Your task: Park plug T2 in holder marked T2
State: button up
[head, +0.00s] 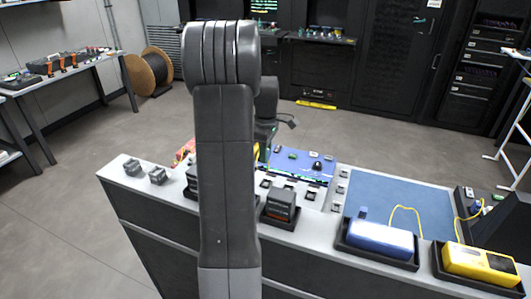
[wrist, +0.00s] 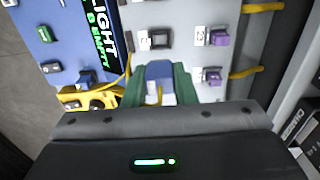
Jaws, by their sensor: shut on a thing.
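In the wrist view my gripper (wrist: 158,84) has green fingers closed on both sides of a blue plug (wrist: 158,71) with a white front part. No marking on this plug can be read. A dark, empty square holder (wrist: 159,39) with a small white label lies just beyond it on the grey panel. Two holders to the right have purple plugs, one upper (wrist: 218,37) and one lower (wrist: 213,77). Their labels are too small to read surely. In the head view my arm hides the fingers and the held plug.
A blue panel (wrist: 75,45) with a "LIGHT" and "EMPTY" strip lies left, with a yellow part (wrist: 88,98) below it. Yellow cables (wrist: 262,8) run off right. In the head view a blue device (head: 380,238) and a yellow device (head: 480,264) sit in trays at front right.

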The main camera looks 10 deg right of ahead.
jog(key=w+a+f+m, duration=0.2)
jog(key=a+m, duration=0.5)
jog(key=a, duration=0.1)
jog(key=w+a+f+m, duration=0.1)
jog(key=a+f+m, duration=0.1)
jog(key=a+m, duration=0.6)
jog(key=shift+a+r+p, duration=0.2)
jog(key=shift+r+p, duration=1.65)
jog(key=shift+r, duration=0.65)
